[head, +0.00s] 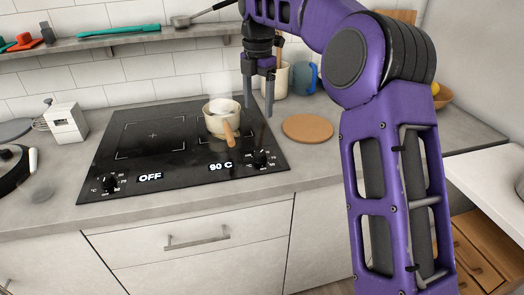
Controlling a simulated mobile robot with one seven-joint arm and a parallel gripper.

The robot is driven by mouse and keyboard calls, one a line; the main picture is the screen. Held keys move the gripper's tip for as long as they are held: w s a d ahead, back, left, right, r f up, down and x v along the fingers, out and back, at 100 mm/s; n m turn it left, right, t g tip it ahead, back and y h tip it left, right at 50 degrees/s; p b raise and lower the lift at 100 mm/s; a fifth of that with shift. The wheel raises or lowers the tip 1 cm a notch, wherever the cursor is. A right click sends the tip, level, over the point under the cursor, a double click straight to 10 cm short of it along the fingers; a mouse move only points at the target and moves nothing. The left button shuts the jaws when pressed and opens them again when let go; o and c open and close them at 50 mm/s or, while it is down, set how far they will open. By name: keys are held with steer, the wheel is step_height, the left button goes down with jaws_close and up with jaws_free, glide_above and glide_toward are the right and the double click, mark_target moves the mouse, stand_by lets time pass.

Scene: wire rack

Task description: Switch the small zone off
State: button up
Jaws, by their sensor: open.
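The black cooktop (120,183) is set in the grey counter. Its left zone (153,134) is empty, with a display (150,177) reading OFF and a left knob (110,186) near the front left corner. A small cream pot (216,128) with a wooden handle stands on the right zone, with steam above it. The right display (221,166) reads 90 C, and the right knob (261,159) is at the front right. My gripper (257,111) is open and empty, fingers pointing down, above and behind the right knob and right of the pot.
A round wooden board (308,128) lies right of the cooktop. A cream canister (274,80) and a blue mug (305,78) stand behind it. A white box (65,123) stands left of the cooktop. The pot's handle (229,134) points toward the front. A shelf (130,37) runs along the wall.

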mark_target(259, 153)
step_height(259, 153, down, 15)
steer(key=b, duration=0.3)
steer(key=shift+f, duration=0.15)
steer(key=shift+c, duration=0.2)
steer(key=shift+d, duration=0.1)
jaws_close()
